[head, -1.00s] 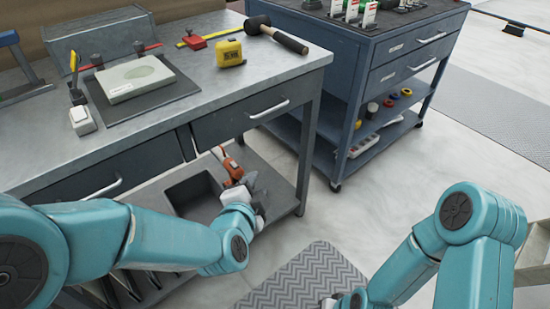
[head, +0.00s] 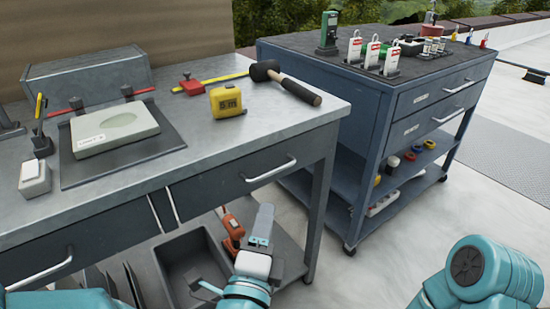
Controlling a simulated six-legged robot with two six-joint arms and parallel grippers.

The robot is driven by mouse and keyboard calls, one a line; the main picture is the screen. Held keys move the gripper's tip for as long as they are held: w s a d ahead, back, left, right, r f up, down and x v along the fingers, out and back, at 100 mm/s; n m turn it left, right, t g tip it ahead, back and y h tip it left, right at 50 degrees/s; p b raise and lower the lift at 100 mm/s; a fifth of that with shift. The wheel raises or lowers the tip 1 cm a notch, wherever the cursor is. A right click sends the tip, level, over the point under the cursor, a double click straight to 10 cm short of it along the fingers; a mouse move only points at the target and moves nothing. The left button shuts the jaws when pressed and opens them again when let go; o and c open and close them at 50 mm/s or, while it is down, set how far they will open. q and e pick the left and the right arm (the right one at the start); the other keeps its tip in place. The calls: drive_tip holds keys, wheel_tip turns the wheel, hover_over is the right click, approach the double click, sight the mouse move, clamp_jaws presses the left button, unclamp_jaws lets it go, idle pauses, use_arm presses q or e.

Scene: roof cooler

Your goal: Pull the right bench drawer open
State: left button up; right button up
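The bench (head: 222,140) has a grey metal top with two dark drawers under it. The right bench drawer (head: 215,192) looks closed, its front in line with the bench frame. Its silver bar handle (head: 271,172) is in plain view. My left gripper (head: 262,222) is below and slightly left of the handle, apart from it, pointing up the picture. Its fingers overlap in this view, so I cannot tell how far they are apart. My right arm (head: 485,275) shows only at the lower right corner; its gripper is out of the picture.
The left drawer (head: 45,250) looks closed. A grey bin (head: 185,265) and an orange tool (head: 232,228) sit on the lower shelf. A tape measure (head: 226,101) and a mallet (head: 290,84) lie on the bench top. A blue cart (head: 365,110) stands at the right.

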use_arm(q)
drive_tip(key=b, duration=0.2)
approach(274, 176)
drive_tip(key=w+d+r, duration=0.2)
drive_tip(key=w+r, duration=0.3)
drive_tip(key=r, duration=0.1)
drive_tip(key=shift+s+a+f, duration=0.1)
drive_tip(key=shift+s+f, duration=0.05)
drive_tip(key=shift+s, duration=0.1)
clamp_jaws()
